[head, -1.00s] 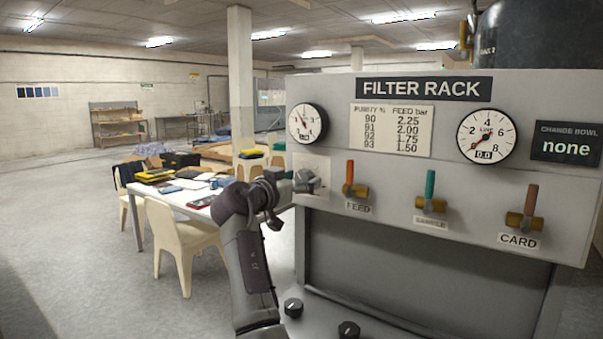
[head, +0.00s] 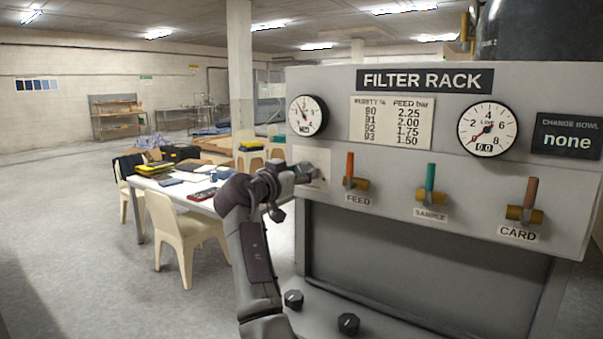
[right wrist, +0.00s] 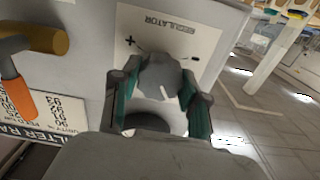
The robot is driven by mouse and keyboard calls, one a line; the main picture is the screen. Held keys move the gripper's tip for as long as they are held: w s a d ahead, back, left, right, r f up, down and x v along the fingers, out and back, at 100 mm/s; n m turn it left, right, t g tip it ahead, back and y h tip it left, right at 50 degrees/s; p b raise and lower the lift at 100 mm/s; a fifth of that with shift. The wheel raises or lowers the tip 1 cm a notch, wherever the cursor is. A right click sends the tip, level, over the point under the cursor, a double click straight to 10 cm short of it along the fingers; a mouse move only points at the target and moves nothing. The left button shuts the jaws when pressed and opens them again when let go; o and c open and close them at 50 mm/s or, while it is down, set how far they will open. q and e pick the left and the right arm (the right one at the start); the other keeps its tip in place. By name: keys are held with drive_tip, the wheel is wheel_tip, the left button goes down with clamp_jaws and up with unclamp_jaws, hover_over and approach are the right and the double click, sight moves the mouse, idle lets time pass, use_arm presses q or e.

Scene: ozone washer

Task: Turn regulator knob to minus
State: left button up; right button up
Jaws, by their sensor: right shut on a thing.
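The grey regulator knob (right wrist: 162,72) with a white mark shows in the right wrist view, on a white plate (right wrist: 196,28) marked REGULATOR. This view is upside down; the plus is left of the knob and the minus right. My right gripper (right wrist: 160,92) is shut on the knob, one finger on each side. In the head view my right gripper (head: 303,173) is at the left end of the panel's lower row and hides most of the knob. My left gripper is not in view.
The FILTER RACK panel (head: 330,82) holds gauges (head: 307,116) (head: 488,130) and FEED (head: 350,168), SAMPLE (head: 430,180) and CARD (head: 529,198) valves. A cluttered table (head: 200,204) and chairs stand left.

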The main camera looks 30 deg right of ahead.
drive_tip(key=n, duration=0.5)
drive_tip(key=shift+r+p, duration=0.1)
drive_tip(key=shift+p, duration=0.2)
drive_tip(key=n+p, duration=0.1)
drive_tip(key=n, duration=0.4)
drive_tip(key=shift+p, duration=0.4)
drive_tip(key=n+p, duration=0.2)
drive_tip(key=n, duration=0.3)
drive_tip(key=shift+r, duration=0.1)
drive_tip(key=n+p, duration=0.3)
drive_tip(key=shift+n, duration=0.3)
drive_tip(key=shift+n+p, duration=0.35)
drive_tip(key=shift+n, duration=0.25)
drive_tip(key=shift+f, duration=0.2)
drive_tip(key=o, duration=1.1)
drive_tip(key=shift+w, duration=0.1)
